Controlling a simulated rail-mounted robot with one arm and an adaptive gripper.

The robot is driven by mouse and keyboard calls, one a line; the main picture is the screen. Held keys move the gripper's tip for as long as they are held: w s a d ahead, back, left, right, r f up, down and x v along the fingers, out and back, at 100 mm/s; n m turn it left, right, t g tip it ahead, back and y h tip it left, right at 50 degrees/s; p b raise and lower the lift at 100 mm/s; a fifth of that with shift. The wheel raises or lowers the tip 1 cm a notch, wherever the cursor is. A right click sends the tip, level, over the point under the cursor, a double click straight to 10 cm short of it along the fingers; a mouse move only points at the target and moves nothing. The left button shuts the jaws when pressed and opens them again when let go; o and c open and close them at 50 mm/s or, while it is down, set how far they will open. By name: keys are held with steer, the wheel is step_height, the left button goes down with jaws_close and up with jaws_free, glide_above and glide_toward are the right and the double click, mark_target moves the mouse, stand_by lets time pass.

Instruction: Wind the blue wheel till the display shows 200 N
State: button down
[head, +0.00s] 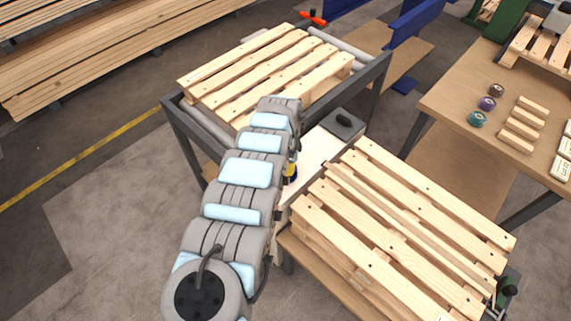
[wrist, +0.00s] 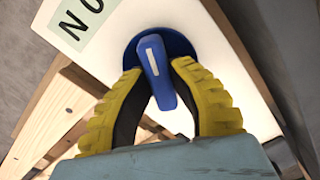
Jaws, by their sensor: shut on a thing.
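The blue wheel (wrist: 181,44) is mounted on a white panel (wrist: 225,65) in the wrist view. It has a round base and a raised bar with a white mark near its upper end. My gripper (wrist: 158,70) has its yellow ribbed fingers closed on both sides of that bar. The pale green display (wrist: 72,20) is at the top left, seen turned over, with an N and a 0 visible. Its other part is cut off by the frame edge, so its full value cannot be read. In the head view, my arm mostly hides the wheel and gripper.
In the head view, a slatted pallet (head: 270,75) lies on a grey roller frame (head: 374,85) behind my arm. Stacked pallets (head: 400,225) stand close on the right. A black device (head: 343,122) sits on the white surface. A wooden table (head: 455,100) holds small spools and blocks.

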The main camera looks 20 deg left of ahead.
steer(key=shift+f+m, duration=0.1)
steer(key=shift+m, duration=0.5)
steer(key=c, duration=0.9)
jaws_free()
steer(key=shift+r, duration=6.05)
